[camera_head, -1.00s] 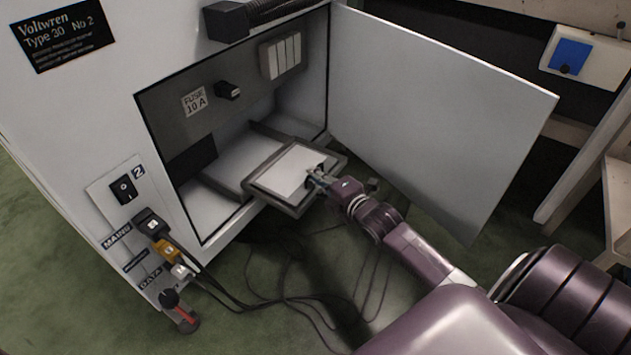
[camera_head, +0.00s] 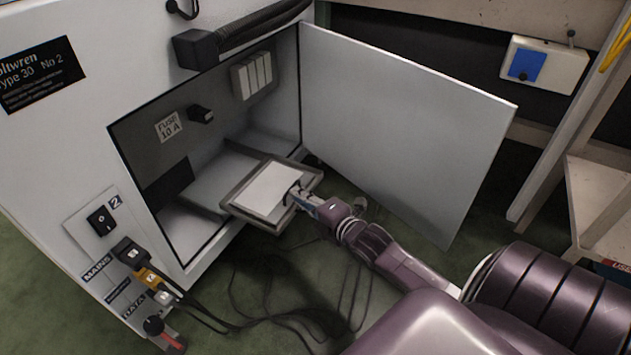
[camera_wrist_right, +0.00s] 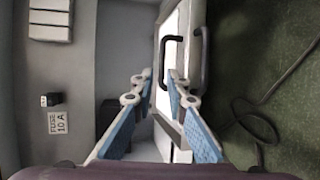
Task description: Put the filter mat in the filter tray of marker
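The filter mat (camera_head: 266,190) is a flat white panel with a dark loop handle (camera_wrist_right: 164,60) on its near edge. It appears to lie within the dark rim of the filter tray (camera_head: 262,219), which is pulled out of the open cabinet. My right gripper (camera_head: 296,194) is at the mat's right edge, by the handle. In the right wrist view, its fingertips (camera_wrist_right: 160,76) stand apart, one on each side of the handle bar, with gaps visible. A second dark handle (camera_wrist_right: 205,60) is on the tray's front. My left gripper is out of view.
The cabinet (camera_head: 60,150) bears a "2" label beside a switch (camera_head: 102,219). Its open door (camera_head: 405,125) stands to the right of the tray, behind my right arm. Cables (camera_head: 300,310) lie on the green floor below. A shelf (camera_head: 600,190) stands at far right.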

